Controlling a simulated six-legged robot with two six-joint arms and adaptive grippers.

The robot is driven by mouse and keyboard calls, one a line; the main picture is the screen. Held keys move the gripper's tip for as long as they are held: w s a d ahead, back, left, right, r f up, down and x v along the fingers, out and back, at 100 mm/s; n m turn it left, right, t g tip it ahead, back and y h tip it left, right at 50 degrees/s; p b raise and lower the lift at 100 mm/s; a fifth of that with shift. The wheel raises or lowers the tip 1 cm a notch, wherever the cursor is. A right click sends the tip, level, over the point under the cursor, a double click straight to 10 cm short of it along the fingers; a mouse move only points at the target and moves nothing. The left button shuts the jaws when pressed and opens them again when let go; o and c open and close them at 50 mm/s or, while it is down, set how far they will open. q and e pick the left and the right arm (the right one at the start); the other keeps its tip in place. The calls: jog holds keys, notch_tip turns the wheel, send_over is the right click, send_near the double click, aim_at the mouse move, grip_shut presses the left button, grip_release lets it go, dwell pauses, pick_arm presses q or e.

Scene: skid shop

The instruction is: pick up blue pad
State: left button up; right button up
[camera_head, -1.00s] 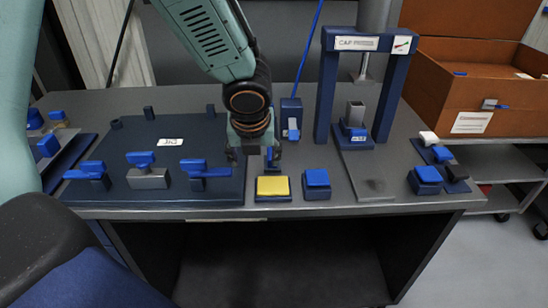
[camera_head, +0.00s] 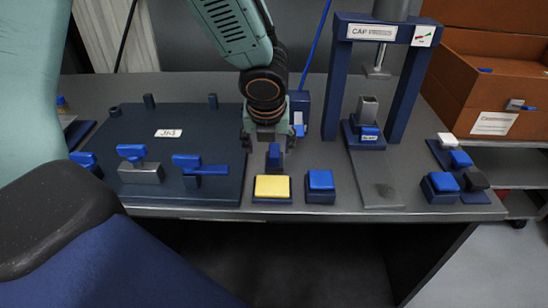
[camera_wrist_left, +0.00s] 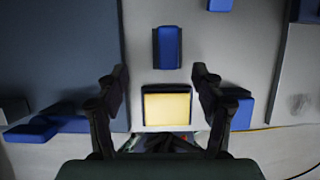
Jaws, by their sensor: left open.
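A blue pad (camera_head: 320,180) on a dark base sits near the table's front edge, right of a yellow pad (camera_head: 272,187). In the left wrist view the blue pad (camera_wrist_left: 242,108) is partly hidden behind the right-hand finger; the yellow pad (camera_wrist_left: 167,107) lies between the fingers. Another blue-topped block (camera_head: 442,183) stands at the table's right end. My left gripper (camera_head: 272,142) is open and empty, pointing down above the table, behind and left of the blue pad. It also shows in the left wrist view (camera_wrist_left: 160,80). My right gripper is not in view.
A dark blue board (camera_head: 215,155) with blue-handled clamps lies at left. A blue-framed press (camera_head: 398,90) stands behind right. An orange-brown crate (camera_head: 478,95) is at far right. Bare table lies between blue pad and press plate.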

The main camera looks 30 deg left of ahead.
aim_at(274, 152)
pick_arm(q)
jog(key=w+f, duration=0.1)
jog(key=w+f+b, duration=0.1)
jog(key=f, duration=0.1)
jog(key=w+f+b, duration=0.1)
jog(key=shift+a+f, duration=0.15)
jog(key=shift+f, duration=0.25)
jog(key=shift+s+a+f, duration=0.1)
jog(key=shift+a+f, duration=0.1)
jog(key=shift+w+d+f, duration=0.1)
jog(key=shift+w, duration=0.15)
jog(key=shift+c, duration=0.9)
jog(key=shift+s, duration=0.2)
jog(key=c, duration=0.5)
jog(key=shift+w, duration=0.15)
jog(key=c, duration=0.4)
jog(key=shift+c, duration=1.3)
jog(key=shift+r+p, duration=3.2)
jog(key=shift+r, duration=1.9)
